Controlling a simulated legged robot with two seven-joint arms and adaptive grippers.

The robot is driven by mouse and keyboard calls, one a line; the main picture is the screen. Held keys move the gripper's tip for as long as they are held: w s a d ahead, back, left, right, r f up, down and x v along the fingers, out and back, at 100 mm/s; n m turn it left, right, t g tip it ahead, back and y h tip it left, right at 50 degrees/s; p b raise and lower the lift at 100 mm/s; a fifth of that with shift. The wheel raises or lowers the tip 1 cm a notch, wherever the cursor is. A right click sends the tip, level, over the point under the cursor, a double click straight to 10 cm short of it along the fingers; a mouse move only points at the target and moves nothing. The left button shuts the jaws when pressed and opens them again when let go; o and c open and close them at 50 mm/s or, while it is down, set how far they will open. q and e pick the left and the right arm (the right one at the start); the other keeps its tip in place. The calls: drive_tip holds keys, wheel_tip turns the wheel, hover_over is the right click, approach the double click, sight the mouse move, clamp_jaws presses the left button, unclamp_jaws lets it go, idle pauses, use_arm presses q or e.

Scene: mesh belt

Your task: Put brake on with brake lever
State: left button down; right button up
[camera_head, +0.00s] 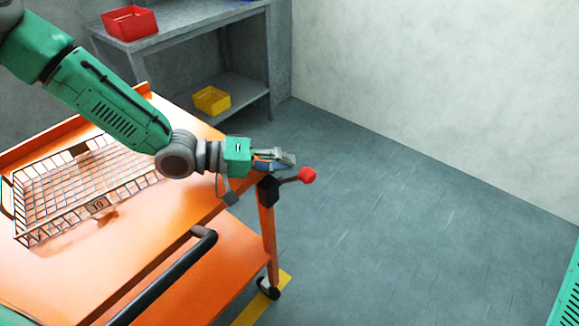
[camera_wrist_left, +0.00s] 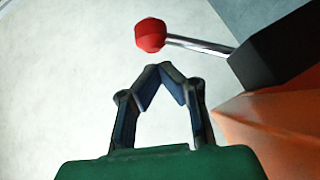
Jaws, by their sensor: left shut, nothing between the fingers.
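The brake lever (camera_head: 306,175) is a short metal rod with a red ball knob, sticking out to the right from a black block (camera_head: 268,189) at the corner of the orange cart (camera_head: 262,218). In the left wrist view the red knob (camera_wrist_left: 150,35) is just beyond the fingertips, with the rod running right to the black block (camera_wrist_left: 275,55). My left gripper (camera_head: 285,160) is above and beside the lever in the head view. In the wrist view its fingertips (camera_wrist_left: 160,72) meet, shut and empty, apart from the knob. My right gripper is not in view.
A wire basket (camera_head: 97,206) sits on the cart top. A black handle bar (camera_head: 165,280) runs along the cart's near side. A grey shelf (camera_head: 190,20) with a red bin (camera_head: 129,23) and yellow bin (camera_head: 211,100) stands behind.

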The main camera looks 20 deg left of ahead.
use_arm(q)
drive_tip(key=shift+s+d+f, duration=0.1)
drive_tip(key=shift+s+d, duration=0.1)
drive_tip(key=shift+d, duration=0.45)
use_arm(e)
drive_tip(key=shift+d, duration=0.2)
